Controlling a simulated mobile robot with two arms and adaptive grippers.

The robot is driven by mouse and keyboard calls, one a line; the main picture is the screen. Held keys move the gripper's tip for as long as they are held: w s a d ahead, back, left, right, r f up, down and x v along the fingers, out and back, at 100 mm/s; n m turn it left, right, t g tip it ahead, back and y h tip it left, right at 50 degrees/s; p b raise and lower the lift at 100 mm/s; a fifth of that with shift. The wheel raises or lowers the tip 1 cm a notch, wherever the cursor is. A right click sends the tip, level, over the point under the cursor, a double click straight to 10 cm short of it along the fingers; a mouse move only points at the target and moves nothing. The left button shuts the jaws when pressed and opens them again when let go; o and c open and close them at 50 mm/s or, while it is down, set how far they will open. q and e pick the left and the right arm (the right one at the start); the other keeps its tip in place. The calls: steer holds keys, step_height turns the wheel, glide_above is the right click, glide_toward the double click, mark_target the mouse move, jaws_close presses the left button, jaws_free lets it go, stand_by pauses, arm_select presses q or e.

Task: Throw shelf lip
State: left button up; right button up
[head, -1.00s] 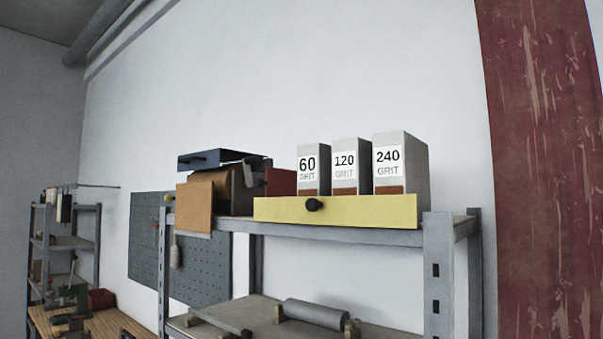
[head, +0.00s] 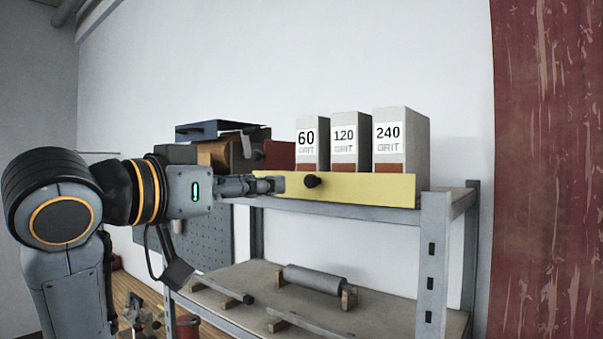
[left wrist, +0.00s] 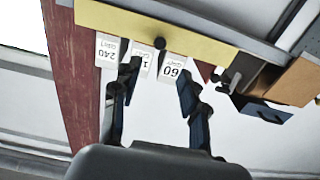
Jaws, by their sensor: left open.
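The shelf lip (head: 365,190) is a yellow board along the front edge of the top shelf, with a black knob (head: 312,181) on its face. It stands upright in front of the grit boxes and hides their bottoms. My left gripper (head: 279,185) is open at the lip's left part, just left of the knob. In the left wrist view, the picture is upside down; the lip (left wrist: 215,38) and knob (left wrist: 160,43) show beyond the open fingers (left wrist: 157,74), with the knob roughly between them. Contact cannot be told. My right gripper is not in view.
Grit boxes marked 60 (head: 309,145), 120 (head: 346,142) and 240 (head: 396,140) stand behind the lip. A blue tray-like piece (head: 212,129) and brown boxes are stacked to their left. A grey roller (head: 314,279) lies on the lower shelf. A post (head: 433,265) stands at right.

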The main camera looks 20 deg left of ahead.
mark_target(308, 181)
arm_select(q)
steer(key=p+x, duration=0.4)
steer(key=x, duration=0.5)
steer(key=shift+w+d, duration=0.15)
steer(key=shift+w, duration=0.1)
steer(key=shift+w+d, duration=0.15)
steer(key=shift+w, duration=0.35)
steer(key=shift+s, duration=0.1)
jaws_close()
steer(key=shift+f, duration=0.1)
